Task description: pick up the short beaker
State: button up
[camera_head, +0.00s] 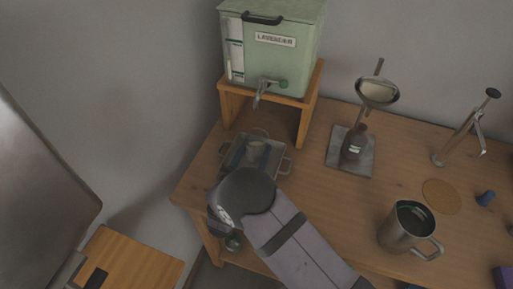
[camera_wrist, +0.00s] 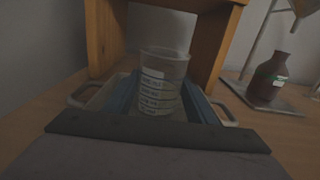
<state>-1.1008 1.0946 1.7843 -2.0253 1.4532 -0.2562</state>
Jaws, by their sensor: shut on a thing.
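The short beaker (camera_wrist: 160,85) is clear, with a white label and graduation lines, and stands upright in the middle of the wrist view. It also shows small in the head view (camera_head: 255,148), beyond my arm. My gripper (camera_wrist: 160,98) has its blue-grey fingers on both sides of the beaker and is shut on it. The beaker is over a shallow metal tray (camera_wrist: 221,107) with loop handles. Its base is partly hidden by my gripper, so I cannot tell whether it touches the tray.
A green dispenser (camera_head: 272,52) with a tap (camera_head: 264,89) stands on a wooden stand (camera_head: 308,105) behind the tray. A brown bottle (camera_head: 354,142) sits under a funnel (camera_head: 377,92) to the right. A metal jug (camera_head: 406,229) stands at front right.

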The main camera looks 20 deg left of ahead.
jog(key=shift+r, duration=0.3)
notch_tip(320, 180, up, 9)
jog(key=shift+r+b, duration=0.15)
jog(key=shift+b, duration=0.2)
dwell(0.9)
jog(key=shift+r, duration=0.1)
jog(key=shift+d, duration=0.1)
